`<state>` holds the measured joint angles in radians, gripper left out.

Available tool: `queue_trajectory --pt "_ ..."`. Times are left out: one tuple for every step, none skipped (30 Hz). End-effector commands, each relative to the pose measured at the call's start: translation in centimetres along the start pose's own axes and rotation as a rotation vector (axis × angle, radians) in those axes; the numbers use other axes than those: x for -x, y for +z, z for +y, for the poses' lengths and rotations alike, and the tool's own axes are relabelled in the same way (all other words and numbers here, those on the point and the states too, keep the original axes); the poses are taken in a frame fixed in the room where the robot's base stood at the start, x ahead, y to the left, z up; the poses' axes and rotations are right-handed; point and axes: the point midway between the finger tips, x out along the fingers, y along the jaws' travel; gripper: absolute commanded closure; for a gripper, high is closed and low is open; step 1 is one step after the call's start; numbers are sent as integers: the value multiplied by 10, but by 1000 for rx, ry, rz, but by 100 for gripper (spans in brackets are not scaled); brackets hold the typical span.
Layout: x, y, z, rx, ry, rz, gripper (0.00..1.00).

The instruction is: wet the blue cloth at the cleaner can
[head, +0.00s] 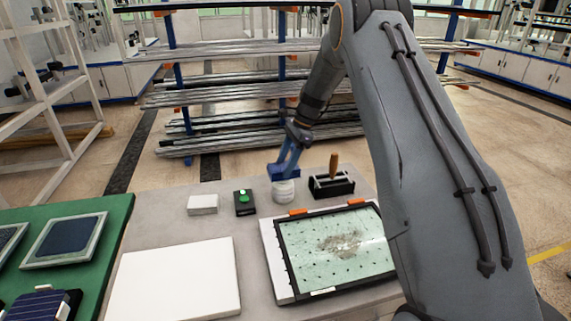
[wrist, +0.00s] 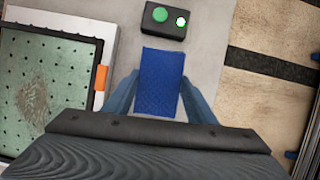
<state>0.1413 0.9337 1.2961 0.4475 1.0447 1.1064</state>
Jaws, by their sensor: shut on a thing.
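My gripper (head: 286,163) is shut on the blue cloth (head: 283,172), which also shows between the two blue fingers in the wrist view (wrist: 161,82). The cleaner can (head: 283,191) is a small whitish round can near the back edge of the grey table. The cloth is right above the can's top in the head view and covers it. I cannot tell whether they touch. In the wrist view the can is hidden.
A black box with a green button (head: 244,203) stands left of the can, with a white block (head: 203,205) beyond. A black holder with a wooden-handled tool (head: 331,184) stands to the right. A framed panel with a brown smear (head: 310,245) lies in front, beside a white board (head: 175,280).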

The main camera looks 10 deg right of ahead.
Motion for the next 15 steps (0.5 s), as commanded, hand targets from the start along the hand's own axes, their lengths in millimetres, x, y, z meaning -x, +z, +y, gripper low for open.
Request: queue_trajectory --pt "-1 0 0 0 0 0 67" --pt "-1 0 0 0 0 0 67" --pt "-2 -1 0 0 0 0 67" --pt "-2 -1 0 0 0 0 67" --pt "-2 -1 0 0 0 0 67" --pt "-3 -1 0 0 0 0 67" --pt "-3 -1 0 0 0 0 67" --pt "-3 -1 0 0 0 0 67" --pt "-4 -1 0 0 0 0 67" --pt "-4 -2 0 0 0 0 67" --pt "-4 -2 0 0 0 0 67" --pt "-5 -2 0 0 0 0 67" --pt "-5 -2 0 0 0 0 67" --pt "-5 -2 0 0 0 0 67" --pt "-6 -2 0 0 0 0 67"
